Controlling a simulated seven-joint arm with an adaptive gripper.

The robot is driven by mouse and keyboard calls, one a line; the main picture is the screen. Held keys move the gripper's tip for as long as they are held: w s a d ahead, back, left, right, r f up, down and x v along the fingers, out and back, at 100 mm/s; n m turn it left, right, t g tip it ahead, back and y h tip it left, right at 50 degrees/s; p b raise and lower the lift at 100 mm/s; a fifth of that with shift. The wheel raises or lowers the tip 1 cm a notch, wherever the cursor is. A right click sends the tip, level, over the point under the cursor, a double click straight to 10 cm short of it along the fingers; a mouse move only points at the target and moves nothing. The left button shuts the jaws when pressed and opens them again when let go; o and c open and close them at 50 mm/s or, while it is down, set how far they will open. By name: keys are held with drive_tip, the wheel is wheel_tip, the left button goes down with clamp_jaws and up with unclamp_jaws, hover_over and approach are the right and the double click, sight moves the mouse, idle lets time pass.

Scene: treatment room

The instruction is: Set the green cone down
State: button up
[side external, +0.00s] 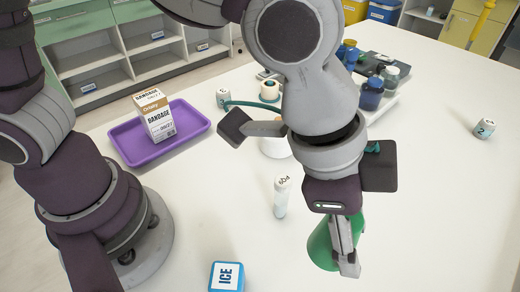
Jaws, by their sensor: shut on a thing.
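The green cone (319,247) is at the lower right of the middle in the side external view. My gripper (346,258) points down and is shut on the cone. One finger crosses in front of the cone; the other finger is hidden behind it. The cone's wide part shows low and to the left of the finger, and a smaller green part shows to the right. The cone is over or on the white table (430,220); I cannot tell whether its base touches the top.
A white-capped vial (281,198) stands left of the cone. A blue ICE block (227,277) lies at the front. A purple tray (196,121) holds a bandage box (154,115). The right side is mostly clear.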

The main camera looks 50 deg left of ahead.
drive_tip(key=w+a+n+t+y, duration=0.15)
drive_tip(key=w+a+n, duration=0.3)
drive_tip(key=a, duration=0.45)
drive_tip(key=w+a+n+t+y, duration=0.15)
drive_tip(key=w+a+n, duration=0.3)
drive_tip(key=a, duration=0.45)
drive_tip(key=s+a+n+g+y, duration=0.1)
drive_tip(key=s+a+n+y, duration=0.25)
drive_tip(key=a+n, duration=0.9)
drive_tip(key=f+m, duration=0.1)
drive_tip(key=f, duration=0.2)
drive_tip(key=a+f+m, duration=0.1)
drive_tip(key=f, duration=0.2)
drive_tip(key=a+f+m, duration=0.1)
drive_tip(key=f, duration=0.2)
drive_tip(key=shift+s+a+f, duration=0.2)
drive_tip(key=shift+s, duration=0.15)
drive_tip(key=shift+w+a+f, duration=0.1)
drive_tip(key=shift+w+f, duration=0.1)
drive_tip(key=shift+w, duration=0.05)
hover_over(254, 113)
drive_tip(key=s, duration=0.1)
drive_tip(key=shift+d+f, duration=0.35)
drive_tip(key=shift+f, duration=2.15)
